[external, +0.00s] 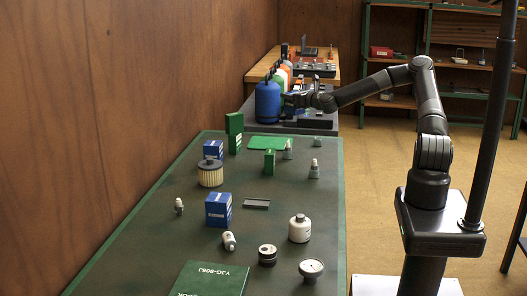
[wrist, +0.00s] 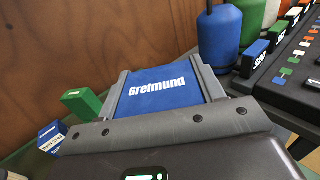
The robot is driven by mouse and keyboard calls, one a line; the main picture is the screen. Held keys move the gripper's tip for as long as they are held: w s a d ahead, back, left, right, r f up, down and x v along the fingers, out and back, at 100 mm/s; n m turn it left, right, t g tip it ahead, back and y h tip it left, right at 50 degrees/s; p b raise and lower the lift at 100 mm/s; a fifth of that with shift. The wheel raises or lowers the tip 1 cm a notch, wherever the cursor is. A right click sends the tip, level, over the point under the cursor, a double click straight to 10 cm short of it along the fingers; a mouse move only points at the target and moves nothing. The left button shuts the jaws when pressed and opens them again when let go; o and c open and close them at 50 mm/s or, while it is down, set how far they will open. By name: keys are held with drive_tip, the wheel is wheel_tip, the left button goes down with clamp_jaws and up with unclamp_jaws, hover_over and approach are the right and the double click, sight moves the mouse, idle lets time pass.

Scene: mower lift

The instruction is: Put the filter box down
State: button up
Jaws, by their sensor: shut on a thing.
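The filter box (wrist: 160,91), blue with white "Grefmund" lettering, is between the two grey fingers of my gripper (wrist: 163,78) in the wrist view. The fingers are shut on its sides. In the external view my gripper (external: 297,101) is at the dark grey table behind the green-topped one, just right of a blue bottle (external: 267,102). The box is small and mostly hidden there. I cannot tell whether its underside touches a surface.
A row of bottles and a dark tray (wrist: 292,74) stand close on the right in the wrist view. The green-topped table (external: 270,195) holds blue boxes, a tall green box (external: 234,132), a round filter (external: 210,173) and several small bottles. A wooden wall runs along the left.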

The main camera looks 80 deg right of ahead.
drive_tip(key=s+d+m+g+h, duration=0.1)
drive_tip(key=s+d+h, duration=0.15)
drive_tip(key=d, duration=0.35)
wheel_tip(320, 180, down, 4)
drive_tip(key=shift+y, duration=0.35)
drive_tip(key=shift+w+a+f, duration=0.65)
drive_tip(key=shift+w+f, duration=1.05)
drive_tip(key=shift+f, duration=0.15)
drive_tip(key=shift+w+a+f, duration=0.7)
drive_tip(key=shift+w+f, duration=1)
drive_tip(key=shift+f, duration=0.15)
drive_tip(key=shift+w+a+f, duration=0.65)
drive_tip(key=shift+w+f, duration=1.05)
drive_tip(key=shift+f, duration=0.15)
drive_tip(key=shift+f, duration=0.1)
drive_tip(key=o, duration=1.2)
drive_tip(key=shift+c, duration=0.2)
